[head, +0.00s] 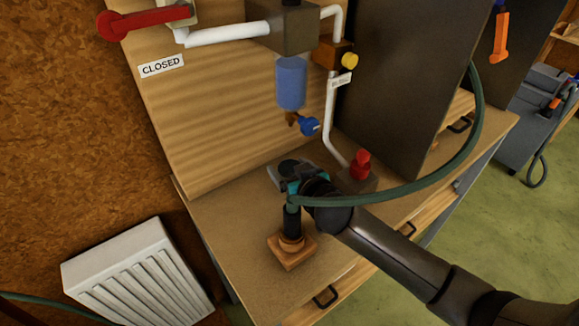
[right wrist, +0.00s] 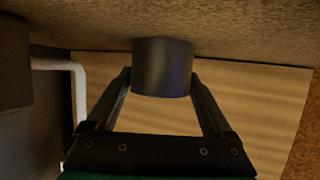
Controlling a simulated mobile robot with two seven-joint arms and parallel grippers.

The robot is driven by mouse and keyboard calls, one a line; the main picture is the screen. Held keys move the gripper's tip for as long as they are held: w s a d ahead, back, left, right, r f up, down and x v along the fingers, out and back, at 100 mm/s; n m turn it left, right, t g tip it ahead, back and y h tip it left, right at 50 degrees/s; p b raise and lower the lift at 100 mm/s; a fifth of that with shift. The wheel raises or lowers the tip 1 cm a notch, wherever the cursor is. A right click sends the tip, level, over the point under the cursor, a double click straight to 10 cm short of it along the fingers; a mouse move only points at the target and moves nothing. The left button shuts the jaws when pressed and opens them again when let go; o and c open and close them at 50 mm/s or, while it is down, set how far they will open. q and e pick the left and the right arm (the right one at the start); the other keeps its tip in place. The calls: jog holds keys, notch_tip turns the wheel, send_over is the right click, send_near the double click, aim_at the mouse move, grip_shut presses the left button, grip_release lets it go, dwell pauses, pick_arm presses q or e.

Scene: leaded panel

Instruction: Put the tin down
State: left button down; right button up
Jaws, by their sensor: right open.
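The tin (right wrist: 163,67) is a dark grey cylinder in the right wrist view, where the picture is upside down. Its base meets the brown bench top (head: 225,222). My right gripper (right wrist: 160,79) is open, with one finger on each side of the tin and small gaps beside it. In the head view my right gripper (head: 289,172) is low over the bench, pointing toward the ribbed wooden panel. A grey shape with a dark round top shows at its tip there; the wrist partly hides it. My left gripper is not in view.
A wooden block (head: 291,252) with a dark upright handle stands at the bench's front. A red-topped valve (head: 360,164) and white pipe (head: 331,120) are to the right. A blue cylinder (head: 291,83) hangs above. A green hose (head: 440,180) crosses over my arm.

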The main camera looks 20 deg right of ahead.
jog(key=shift+s+r, duration=0.1)
jog(key=shift+r, duration=0.15)
jog(key=shift+p+v, duration=0.75)
jog(key=shift+v, duration=2.9)
